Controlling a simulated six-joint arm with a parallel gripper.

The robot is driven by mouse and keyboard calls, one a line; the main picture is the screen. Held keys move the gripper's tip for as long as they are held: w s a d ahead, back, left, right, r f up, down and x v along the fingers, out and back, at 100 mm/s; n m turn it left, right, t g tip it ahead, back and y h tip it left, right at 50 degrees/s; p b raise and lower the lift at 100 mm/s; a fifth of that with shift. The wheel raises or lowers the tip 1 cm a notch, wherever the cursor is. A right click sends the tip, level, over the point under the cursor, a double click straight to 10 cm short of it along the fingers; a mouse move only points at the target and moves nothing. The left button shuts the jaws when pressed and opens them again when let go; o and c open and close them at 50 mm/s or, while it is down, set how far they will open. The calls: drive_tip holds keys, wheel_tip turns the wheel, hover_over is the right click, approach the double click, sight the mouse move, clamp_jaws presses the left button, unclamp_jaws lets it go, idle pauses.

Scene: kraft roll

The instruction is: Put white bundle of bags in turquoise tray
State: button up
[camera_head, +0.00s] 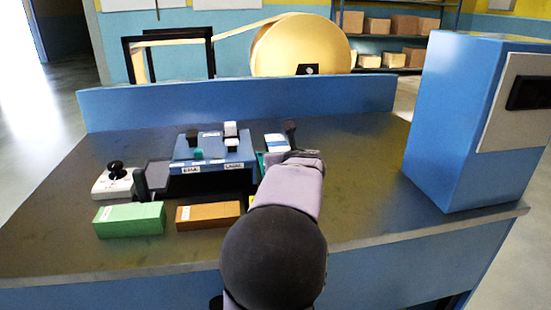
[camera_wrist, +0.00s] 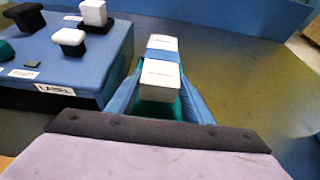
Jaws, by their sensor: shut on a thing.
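The white bundle of bags (camera_wrist: 160,75) has a blue band around its middle. My gripper (camera_wrist: 161,88) is shut on it, with one blue finger along each side. In the head view the bundle (camera_head: 275,139) shows just right of the blue console, beside my wrist. A turquoise surface, seemingly the turquoise tray (camera_wrist: 158,112), shows under the near end of the bundle. A sliver of it also shows in the head view (camera_head: 262,160). My arm and the bundle hide most of it, and I cannot tell whether the bundle touches it.
The blue console (camera_head: 212,150) with black and white knobs stands close on the left. A green box (camera_head: 130,219), a brown box (camera_head: 207,215) and a white joystick box (camera_head: 115,183) are at the left front. A tall blue cabinet (camera_head: 450,125) stands right. The table between is clear.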

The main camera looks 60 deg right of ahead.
drive_tip(key=shift+s+f, duration=0.1)
drive_tip(key=shift+f, duration=0.1)
drive_tip(key=shift+f+b, duration=1.15)
drive_tip(key=shift+b, duration=0.05)
drive_tip(key=shift+f+b, duration=0.3)
drive_tip(key=shift+b, duration=0.1)
idle(1.4)
drive_tip(key=o, duration=1.2)
